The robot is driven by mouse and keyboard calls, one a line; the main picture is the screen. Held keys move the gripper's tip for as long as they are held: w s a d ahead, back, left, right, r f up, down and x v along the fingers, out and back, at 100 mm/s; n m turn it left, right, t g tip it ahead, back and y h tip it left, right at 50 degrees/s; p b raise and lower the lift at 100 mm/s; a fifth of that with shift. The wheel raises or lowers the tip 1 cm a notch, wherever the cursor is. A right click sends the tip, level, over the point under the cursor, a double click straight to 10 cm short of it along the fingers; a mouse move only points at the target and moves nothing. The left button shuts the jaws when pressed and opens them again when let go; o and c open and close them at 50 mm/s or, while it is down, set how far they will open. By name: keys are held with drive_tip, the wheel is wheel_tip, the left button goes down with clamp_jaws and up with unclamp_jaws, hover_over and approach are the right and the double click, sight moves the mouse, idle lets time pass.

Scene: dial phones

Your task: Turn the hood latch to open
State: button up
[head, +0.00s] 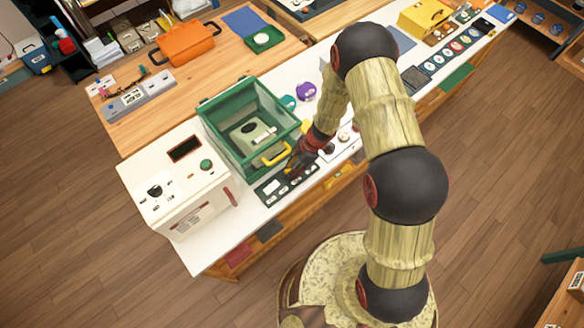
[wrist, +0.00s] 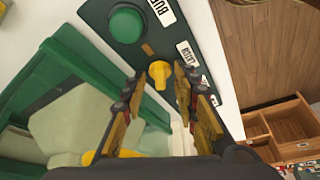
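The yellow latch knob (wrist: 159,74) sits on a dark green panel (wrist: 140,52) in the wrist view, beside a partly hidden white label. My gripper (wrist: 158,88) is open, with one finger on each side of the knob in the picture; I cannot tell whether they touch it. In the head view my gripper (head: 298,161) is over the dark panel (head: 272,188), whose knob is hard to make out there. The green clear-walled hood (head: 232,105) with a yellow handle (head: 276,153) stands just behind the panel, around a pale green phone (head: 250,132).
A green round button (wrist: 125,24) is on the same panel. A white box-shaped machine (head: 178,190) stands left of the hood. Purple (head: 306,91) and teal (head: 288,102) round items lie right of the hood. Open wooden drawers (wrist: 278,128) show at lower right.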

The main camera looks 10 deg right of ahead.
drive_tip(key=shift+c, duration=0.8)
clamp_jaws()
drive_tip(key=shift+r+p, duration=0.15)
drive_tip(key=shift+p, duration=0.2)
